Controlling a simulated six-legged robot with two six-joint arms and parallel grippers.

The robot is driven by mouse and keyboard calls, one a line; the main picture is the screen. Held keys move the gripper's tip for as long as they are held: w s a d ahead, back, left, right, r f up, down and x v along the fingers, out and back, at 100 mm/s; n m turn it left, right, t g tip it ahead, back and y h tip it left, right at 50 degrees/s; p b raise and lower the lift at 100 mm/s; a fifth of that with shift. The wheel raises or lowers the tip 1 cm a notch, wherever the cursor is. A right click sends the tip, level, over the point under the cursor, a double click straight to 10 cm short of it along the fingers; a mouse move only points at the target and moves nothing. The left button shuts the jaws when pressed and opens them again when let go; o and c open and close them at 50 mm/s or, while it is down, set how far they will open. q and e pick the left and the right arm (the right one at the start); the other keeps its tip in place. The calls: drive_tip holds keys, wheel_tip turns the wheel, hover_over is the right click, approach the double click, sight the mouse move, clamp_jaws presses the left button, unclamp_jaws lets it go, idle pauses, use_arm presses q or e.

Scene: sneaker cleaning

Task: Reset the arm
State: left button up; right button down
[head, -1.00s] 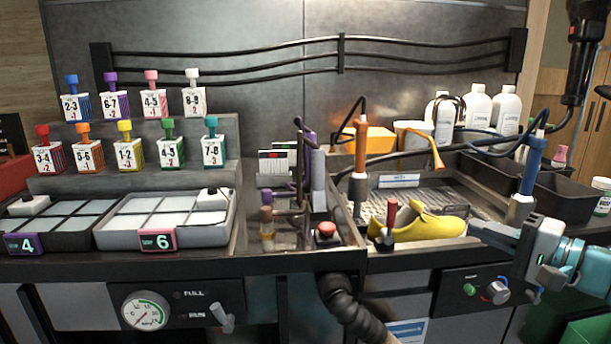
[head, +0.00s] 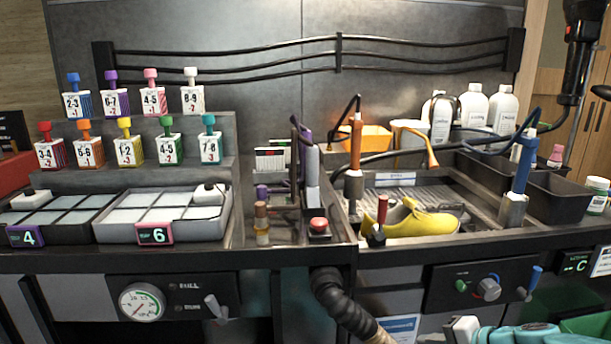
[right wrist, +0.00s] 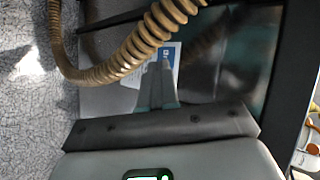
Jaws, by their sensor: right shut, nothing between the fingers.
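My right gripper (right wrist: 158,68) is shut and empty in the right wrist view, its narrow fingers together in front of a blue-and-white label. In the head view my right arm (head: 515,336) shows only at the bottom right edge, below the counter front, and its fingertips are not seen there. My left gripper is in neither view. A yellow shoe (head: 420,222) lies in the sink tray at the right of the counter, apart from my right arm. A red-handled tool (head: 381,215) stands at the shoe's left end.
A ribbed hose (head: 345,305) hangs before the cabinet; it also crosses the top of the right wrist view (right wrist: 135,48), close to my fingers. A knob panel (head: 485,285) is above my arm. A blue-handled tool (head: 526,165) stands at the tray's right.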

drive_tip(key=s+a+f+n+g+h, duration=0.1)
drive_tip(key=s+a+f+g, duration=0.1)
drive_tip(key=s+f, duration=0.45)
drive_tip(key=s+a+f+n+g+h, duration=0.1)
drive_tip(key=s+a+f+n+g, duration=0.15)
drive_tip(key=f, duration=0.65)
drive_tip(key=s+a+f+g+h, duration=0.1)
drive_tip(key=s+a+f+g, duration=0.1)
drive_tip(key=s+f, duration=0.45)
drive_tip(key=s+a+f+n+g, duration=0.1)
drive_tip(key=s+a+f+n, duration=0.25)
drive_tip(key=s, duration=0.25)
drive_tip(key=s+a+f+n, duration=0.2)
drive_tip(key=s+a+f, duration=0.15)
drive_tip(key=s, duration=0.35)
wheel_tip(320, 180, up, 18)
drive_tip(key=p, duration=1.9)
drive_tip(key=shift+w+r, duration=0.2)
